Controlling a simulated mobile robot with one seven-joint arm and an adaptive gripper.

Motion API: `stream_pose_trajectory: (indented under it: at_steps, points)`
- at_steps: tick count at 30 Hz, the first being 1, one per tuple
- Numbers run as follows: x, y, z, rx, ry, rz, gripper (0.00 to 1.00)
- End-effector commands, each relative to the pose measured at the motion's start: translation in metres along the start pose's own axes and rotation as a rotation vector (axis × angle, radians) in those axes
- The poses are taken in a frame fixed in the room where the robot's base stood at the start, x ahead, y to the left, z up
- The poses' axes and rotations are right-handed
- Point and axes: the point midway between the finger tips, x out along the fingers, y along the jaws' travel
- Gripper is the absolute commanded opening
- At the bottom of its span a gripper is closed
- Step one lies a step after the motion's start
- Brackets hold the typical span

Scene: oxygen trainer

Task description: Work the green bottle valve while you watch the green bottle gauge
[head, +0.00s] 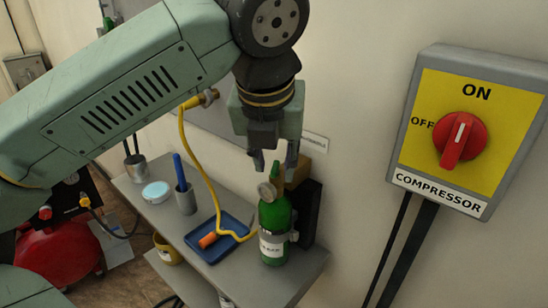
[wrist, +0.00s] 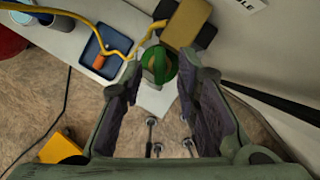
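The green bottle (head: 275,238) stands upright at the right end of the grey shelf, with a white label on its front. Its small round gauge (head: 266,192) sits at the neck; the reading is too small to make out. The green bottle valve (head: 278,172) is at the top, partly hard to make out. In the wrist view the bottle's round green top (wrist: 158,65) lies beyond and between the fingertips. My gripper (head: 274,165) is open and points down just above the valve. Its two fingers (wrist: 162,78) stand apart in the wrist view, with nothing held.
A blue tray (head: 240,227) with an orange piece lies left of the bottle, and a yellow hose loops over it. A dark block (head: 309,213) stands close behind the bottle. The compressor switch (head: 460,138) is on the wall at right, pointing near upright.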

Motion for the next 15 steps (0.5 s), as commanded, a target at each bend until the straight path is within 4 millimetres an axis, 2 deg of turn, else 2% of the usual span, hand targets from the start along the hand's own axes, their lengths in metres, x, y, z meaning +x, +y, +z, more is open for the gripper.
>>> stream_pose_trajectory:
  at_steps: [15]
  points:
    - [-0.069,0.0,0.001,-0.002,-0.002,0.001,0.29]
